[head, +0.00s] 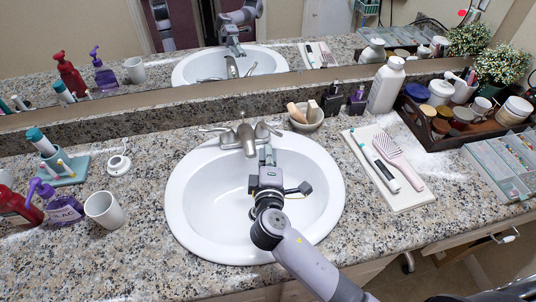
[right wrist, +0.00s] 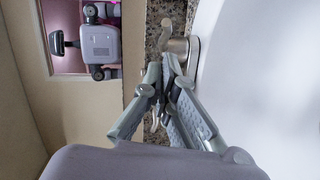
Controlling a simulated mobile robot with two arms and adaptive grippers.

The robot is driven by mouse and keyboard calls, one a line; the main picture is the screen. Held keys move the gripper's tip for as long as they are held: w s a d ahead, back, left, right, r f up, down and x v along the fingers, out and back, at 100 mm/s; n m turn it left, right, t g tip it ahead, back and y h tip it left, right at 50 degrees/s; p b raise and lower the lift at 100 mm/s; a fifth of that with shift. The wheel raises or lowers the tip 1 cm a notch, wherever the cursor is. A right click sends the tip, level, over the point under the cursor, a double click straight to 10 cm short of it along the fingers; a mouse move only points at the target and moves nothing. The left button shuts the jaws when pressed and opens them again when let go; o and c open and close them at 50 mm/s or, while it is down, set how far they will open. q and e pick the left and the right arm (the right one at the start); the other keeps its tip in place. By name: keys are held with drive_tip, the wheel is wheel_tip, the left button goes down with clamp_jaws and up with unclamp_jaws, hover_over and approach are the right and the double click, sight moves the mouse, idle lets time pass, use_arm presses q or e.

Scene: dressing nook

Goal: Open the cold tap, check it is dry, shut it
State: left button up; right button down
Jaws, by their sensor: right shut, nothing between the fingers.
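The brushed metal faucet stands at the back rim of the white oval sink (head: 185,200) in the head view. Its spout (head: 249,141) points down into the basin, and no water stream shows. A left lever handle (head: 213,129) and a right lever handle (head: 272,129) flank it. My right gripper (head: 267,152) is over the basin, just in front of the faucet's right side. Its fingers are shut and empty. In the right wrist view, the fingertips (right wrist: 168,72) are close to a metal handle (right wrist: 178,46); contact cannot be told. My left gripper is out of view.
A bowl with soaps (head: 306,119) is right of the faucet. A white tray (head: 412,201) with a brush and toothbrush lies farther right. A white cup (head: 104,210) and pump bottles stand left. A mirror (head: 150,72) runs along the back.

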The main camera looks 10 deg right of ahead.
sight(267, 128)
drive_tip(key=x, duration=0.6)
drive_tip(key=shift+w, duration=0.15)
